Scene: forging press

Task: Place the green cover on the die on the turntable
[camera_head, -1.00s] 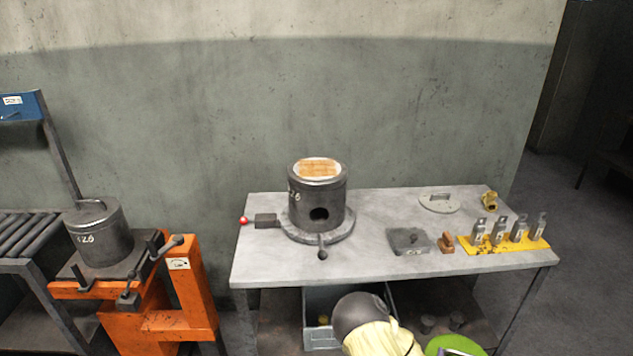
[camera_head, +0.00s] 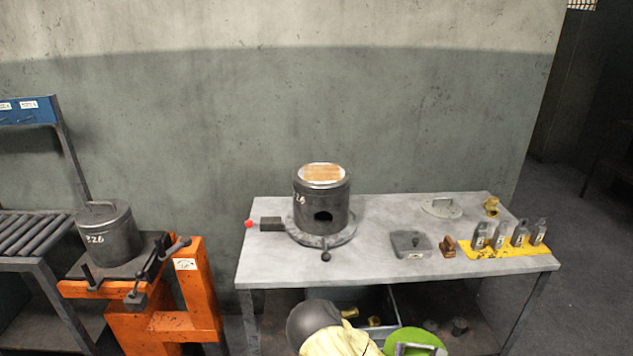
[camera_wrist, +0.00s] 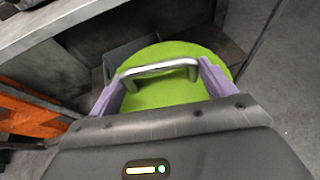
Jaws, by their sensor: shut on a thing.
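The green cover (camera_head: 424,340) is a round disc with a metal bar handle, at the bottom edge of the head view. It fills the middle of the wrist view (camera_wrist: 168,92). My gripper (camera_wrist: 160,82) has its two purple fingers at the ends of the handle and is shut on it. The cover is in front of the table, below its top.
The grey table (camera_head: 270,270) holds a flat grey block (camera_head: 410,244), a brown block (camera_head: 447,246), a yellow rack (camera_head: 505,249) and a grey handled lid (camera_head: 441,208). A bin (camera_head: 392,305) sits below. An orange stand (camera_head: 190,290) carries another cylinder (camera_head: 110,237) at left.

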